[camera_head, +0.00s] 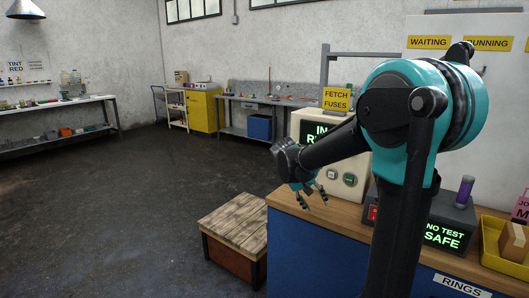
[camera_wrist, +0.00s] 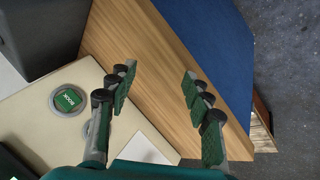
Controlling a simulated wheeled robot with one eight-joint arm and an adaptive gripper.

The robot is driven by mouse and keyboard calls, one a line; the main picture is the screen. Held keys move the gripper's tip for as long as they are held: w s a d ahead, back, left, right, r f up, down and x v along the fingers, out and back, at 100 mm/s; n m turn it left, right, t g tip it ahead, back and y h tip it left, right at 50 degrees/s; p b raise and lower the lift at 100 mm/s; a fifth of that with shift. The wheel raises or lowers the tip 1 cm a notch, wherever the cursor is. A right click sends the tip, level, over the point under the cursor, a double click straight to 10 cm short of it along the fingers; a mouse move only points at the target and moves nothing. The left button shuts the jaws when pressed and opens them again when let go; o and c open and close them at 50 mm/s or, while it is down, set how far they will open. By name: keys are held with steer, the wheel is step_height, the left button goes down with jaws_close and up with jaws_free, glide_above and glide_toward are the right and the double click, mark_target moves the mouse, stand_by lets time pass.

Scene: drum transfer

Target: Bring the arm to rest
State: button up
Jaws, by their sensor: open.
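My gripper (camera_head: 314,192) is at the end of my teal and black arm, above the left end of the wooden bench top (camera_head: 290,205). In the wrist view its two green-padded fingers (camera_wrist: 157,88) are spread apart with nothing between them. The bench top (camera_wrist: 150,62) and its blue side panel (camera_wrist: 212,35) show beyond the fingers. The arm reaches left across the front of a cream machine box (camera_head: 354,187) and hides part of its lit green display.
A wooden-topped crate (camera_head: 236,222) stands left of the bench. A dark box reading "NO TEST SAFE" (camera_head: 444,234), a purple-capped cylinder (camera_head: 465,190) and a yellow tray (camera_head: 488,240) are on the bench at right. The floor (camera_head: 120,200) at left is clear.

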steer(key=s+f+y, duration=0.2)
steer(key=s+f, duration=0.2)
steer(key=s, duration=0.3)
steer(key=s+f+t+y, duration=0.1)
steer(key=s+f, duration=0.3)
steer(key=s, duration=0.4)
steer(key=s+d+f+y, duration=0.1)
steer(key=s+f+y, duration=0.1)
steer(key=s+f, duration=0.3)
steer(key=shift+s+n+t+y, duration=0.3)
steer(key=shift+s, duration=0.9)
steer(key=shift+f, duration=0.1)
